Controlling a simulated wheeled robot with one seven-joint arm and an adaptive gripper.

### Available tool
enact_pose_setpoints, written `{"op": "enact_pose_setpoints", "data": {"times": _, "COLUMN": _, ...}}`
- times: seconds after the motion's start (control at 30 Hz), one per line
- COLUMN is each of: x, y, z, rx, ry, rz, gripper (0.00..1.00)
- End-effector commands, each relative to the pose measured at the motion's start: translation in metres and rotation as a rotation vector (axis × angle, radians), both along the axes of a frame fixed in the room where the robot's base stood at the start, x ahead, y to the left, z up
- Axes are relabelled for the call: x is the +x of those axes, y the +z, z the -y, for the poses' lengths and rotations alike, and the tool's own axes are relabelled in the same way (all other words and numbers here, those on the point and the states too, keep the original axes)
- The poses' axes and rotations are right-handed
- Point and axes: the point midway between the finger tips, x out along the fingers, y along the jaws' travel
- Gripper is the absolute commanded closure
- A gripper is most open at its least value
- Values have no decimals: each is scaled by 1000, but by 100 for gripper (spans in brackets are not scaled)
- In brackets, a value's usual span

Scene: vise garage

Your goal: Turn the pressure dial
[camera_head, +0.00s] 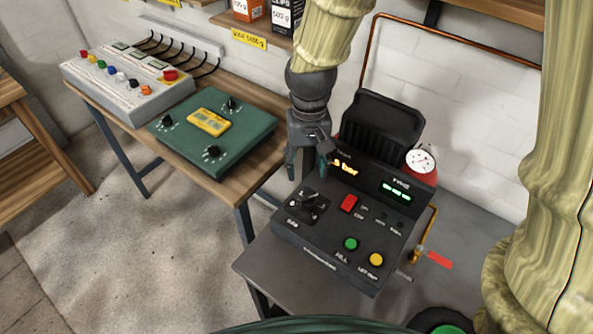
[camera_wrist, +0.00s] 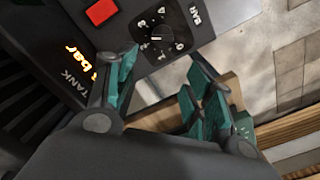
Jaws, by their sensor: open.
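The pressure dial (camera_head: 307,205) is a black round knob with white marks around it, at the left of the dark compressor panel (camera_head: 325,252). In the wrist view the dial (camera_wrist: 156,38) shows at the top middle, with numerals around it and "BAR" beside it. My gripper (camera_head: 308,165) is above and behind the dial, near the panel's upper left edge, and apart from the dial. Its teal-padded fingers (camera_wrist: 163,92) are spread with nothing between them. The orange display (camera_head: 345,168) reads "bar", its number partly hidden by my gripper.
The panel also has a red switch (camera_head: 348,203), a green button (camera_head: 351,244) and a yellow button (camera_head: 376,259). A round gauge (camera_head: 420,161) stands behind at right. A green box (camera_head: 212,134) with knobs and a grey control box (camera_head: 128,85) sit on the wooden bench at left.

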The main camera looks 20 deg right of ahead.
Motion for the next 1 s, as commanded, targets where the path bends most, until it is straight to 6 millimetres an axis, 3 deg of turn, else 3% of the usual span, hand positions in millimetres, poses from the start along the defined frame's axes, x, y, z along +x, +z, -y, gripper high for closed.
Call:
{"op": "enact_pose_setpoints", "data": {"times": 0.17, "x": -21, "y": -5, "z": 2, "rx": -1, "ry": -2, "rz": 19, "gripper": 48}}
{"op": "enact_pose_setpoints", "data": {"times": 0.3, "x": -27, "y": -20, "z": 4, "rx": -1, "ry": -6, "rz": 24, "gripper": 48}}
{"op": "enact_pose_setpoints", "data": {"times": 0.43, "x": -18, "y": -41, "z": 4, "rx": 0, "ry": -7, "rz": 13, "gripper": 48}}
{"op": "enact_pose_setpoints", "data": {"times": 0.7, "x": 22, "y": -95, "z": 2, "rx": 0, "ry": -4, "rz": -33, "gripper": 48}}
{"op": "enact_pose_setpoints", "data": {"times": 1.0, "x": 16, "y": -112, "z": 2, "rx": 0, "ry": -5, "rz": -25, "gripper": 48}}
